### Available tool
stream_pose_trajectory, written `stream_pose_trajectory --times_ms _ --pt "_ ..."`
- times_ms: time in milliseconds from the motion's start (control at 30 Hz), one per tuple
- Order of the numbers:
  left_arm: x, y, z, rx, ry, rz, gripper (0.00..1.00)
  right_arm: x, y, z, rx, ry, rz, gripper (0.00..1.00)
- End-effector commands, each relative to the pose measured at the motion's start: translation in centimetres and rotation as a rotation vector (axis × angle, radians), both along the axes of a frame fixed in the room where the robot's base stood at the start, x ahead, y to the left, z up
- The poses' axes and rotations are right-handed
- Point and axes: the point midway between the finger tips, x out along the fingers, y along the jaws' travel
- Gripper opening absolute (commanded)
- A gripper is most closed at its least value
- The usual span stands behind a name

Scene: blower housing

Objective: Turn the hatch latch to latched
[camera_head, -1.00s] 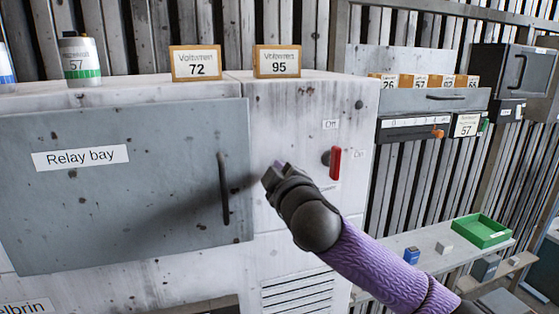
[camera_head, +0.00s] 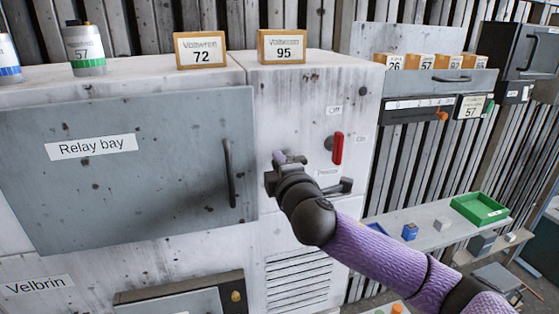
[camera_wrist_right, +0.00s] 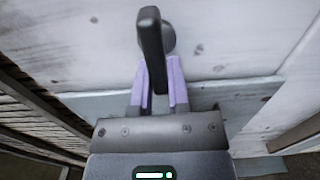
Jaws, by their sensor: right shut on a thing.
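The hatch latch appears as a dark lever (camera_wrist_right: 152,48) on a round base against the pale panel in the right wrist view. My right gripper (camera_wrist_right: 152,88) is shut on its lower end, a purple finger on each side. In the head view my right gripper (camera_head: 288,160) is at the white cabinet front, just right of the grey Relay bay door (camera_head: 130,185). There the gripper hides the gripped part, and I cannot tell the latch's marked position. My left gripper is not in view.
A red switch handle (camera_head: 337,149) sits above right of the gripper, and a dark handle (camera_head: 336,188) shows just behind my arm. The door has a dark pull handle (camera_head: 229,173). A shelf with a green tray (camera_head: 480,209) stands at the right.

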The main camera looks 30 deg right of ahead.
Motion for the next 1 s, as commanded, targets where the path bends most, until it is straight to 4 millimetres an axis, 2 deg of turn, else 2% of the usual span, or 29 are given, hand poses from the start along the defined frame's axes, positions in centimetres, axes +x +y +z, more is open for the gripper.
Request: stream_pose_trajectory --times_ms 467,500,633,900,1000 --pt "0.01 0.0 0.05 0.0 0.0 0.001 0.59 0.0 -0.04 -0.12 -0.013 0.005 -0.001 0.0" --pt "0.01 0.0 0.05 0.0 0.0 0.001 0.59 0.0 -0.04 -0.11 -0.013 0.005 -0.001 0.27" --pt "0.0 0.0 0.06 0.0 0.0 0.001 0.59 0.0 -0.04 -0.07 -0.012 0.004 -0.001 0.54" --pt "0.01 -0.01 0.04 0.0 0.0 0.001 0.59 -0.03 -0.01 -0.03 -0.012 0.003 0.0 0.56" --pt "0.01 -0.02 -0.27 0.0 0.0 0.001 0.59 -0.62 0.1 -0.14 -0.012 0.002 -0.001 0.56"
